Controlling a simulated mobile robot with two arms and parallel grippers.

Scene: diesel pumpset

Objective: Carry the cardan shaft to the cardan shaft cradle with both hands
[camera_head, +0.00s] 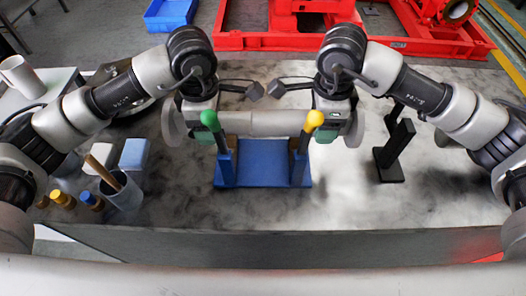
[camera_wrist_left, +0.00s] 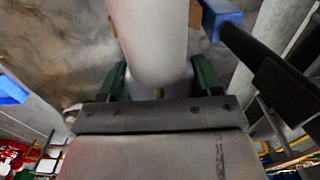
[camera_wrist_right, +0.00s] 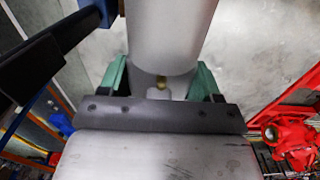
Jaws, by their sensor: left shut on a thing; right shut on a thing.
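The cardan shaft (camera_head: 262,123) is a long grey tube lying level from left to right across the middle of the head view. My left gripper (camera_head: 190,133) is shut on its left end, and my right gripper (camera_head: 350,133) is shut on its right end. The shaft (camera_wrist_left: 148,35) runs between the green fingers in the left wrist view, and likewise the shaft (camera_wrist_right: 168,35) in the right wrist view. A blue stand (camera_head: 262,165), which looks like the cradle, has two uprights with dark levers, one green-knobbed, one yellow-knobbed. The levers stand in front of the shaft; I cannot tell whether it touches the stand.
A black stand (camera_head: 395,152) is on the table to the right. A grey cup (camera_head: 122,192), a pale box (camera_head: 134,154) and several small capped items are at the left. Red machinery (camera_head: 340,38) and a blue crate (camera_head: 170,14) lie beyond. The front right tabletop is clear.

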